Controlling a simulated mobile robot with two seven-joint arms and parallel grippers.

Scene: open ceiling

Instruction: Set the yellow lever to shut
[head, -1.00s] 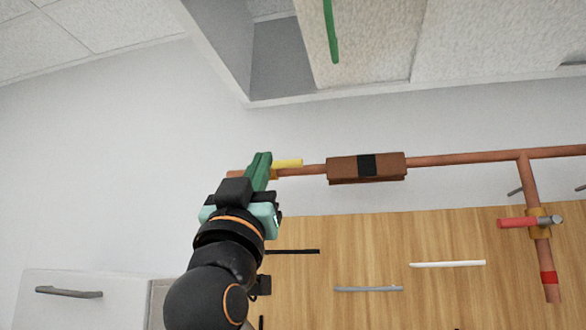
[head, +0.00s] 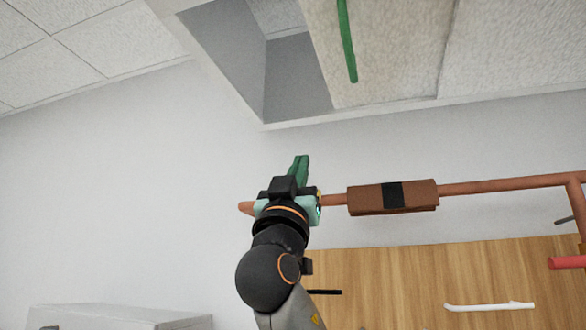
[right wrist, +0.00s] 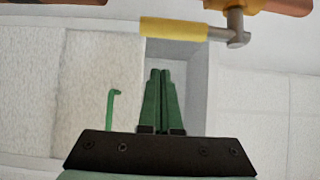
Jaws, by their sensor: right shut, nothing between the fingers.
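The yellow lever (right wrist: 175,28) shows in the right wrist view, above my fingertips. Its sleeve runs left from a grey stem and pivot (right wrist: 236,30) on the copper pipe (right wrist: 278,5), roughly along the pipe. In the head view it is almost wholly hidden behind my right gripper (head: 300,161). That gripper is shut and empty, its green fingers pointing up past the pipe (head: 490,186). In the right wrist view the fingers (right wrist: 160,73) appear below the lever, with a visible gap. My left gripper is not in view.
A brown box with a black band (head: 393,196) sits on the pipe to the right. A red lever (head: 567,263) is at the right edge. Wooden fronts (head: 400,275) lie below. The wall at left is bare.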

